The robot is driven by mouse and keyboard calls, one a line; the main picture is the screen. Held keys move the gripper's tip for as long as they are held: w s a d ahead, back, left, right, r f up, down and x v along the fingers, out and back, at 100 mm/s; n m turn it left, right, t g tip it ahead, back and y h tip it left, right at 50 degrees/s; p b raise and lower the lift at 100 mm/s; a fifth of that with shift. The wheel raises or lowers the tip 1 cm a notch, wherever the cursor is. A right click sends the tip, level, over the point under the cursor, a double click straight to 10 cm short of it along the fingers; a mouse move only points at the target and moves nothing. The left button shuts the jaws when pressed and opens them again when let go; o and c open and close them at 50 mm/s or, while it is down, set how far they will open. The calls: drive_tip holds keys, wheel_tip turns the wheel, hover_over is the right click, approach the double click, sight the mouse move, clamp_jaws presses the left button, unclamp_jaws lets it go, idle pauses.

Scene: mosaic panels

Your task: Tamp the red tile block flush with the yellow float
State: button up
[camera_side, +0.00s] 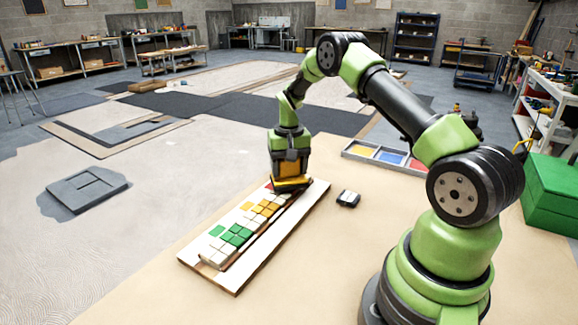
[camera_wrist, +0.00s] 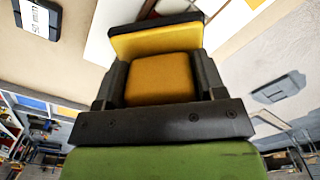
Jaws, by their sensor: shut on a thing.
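My gripper (camera_side: 290,168) is shut on the yellow float (camera_side: 291,184) at the far end of the mosaic panel (camera_side: 232,277). In the wrist view the float's yellow block (camera_wrist: 160,78) sits between the two dark fingers, above its wider plate (camera_wrist: 157,41). The red tile block (camera_side: 268,185) shows only as a small red patch at the left edge of the float. The float hides the rest of it, so I cannot tell whether it is flush or touched. Green, yellow and white tiles (camera_side: 237,235) lie in the strip nearer the camera.
A small dark device (camera_side: 348,198) with a light label lies right of the panel; it also shows in the wrist view (camera_wrist: 38,18). A tray (camera_side: 362,151) with coloured compartments stands behind it. A grey slab (camera_side: 87,188) lies left. The board right of the panel is mostly clear.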

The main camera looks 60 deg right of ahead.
drive_tip(key=shift+f, duration=0.65)
idle(1.0)
drive_tip(key=shift+r, duration=0.15)
drive_tip(key=shift+r, duration=3.45)
drive_tip(key=shift+a, duration=0.1)
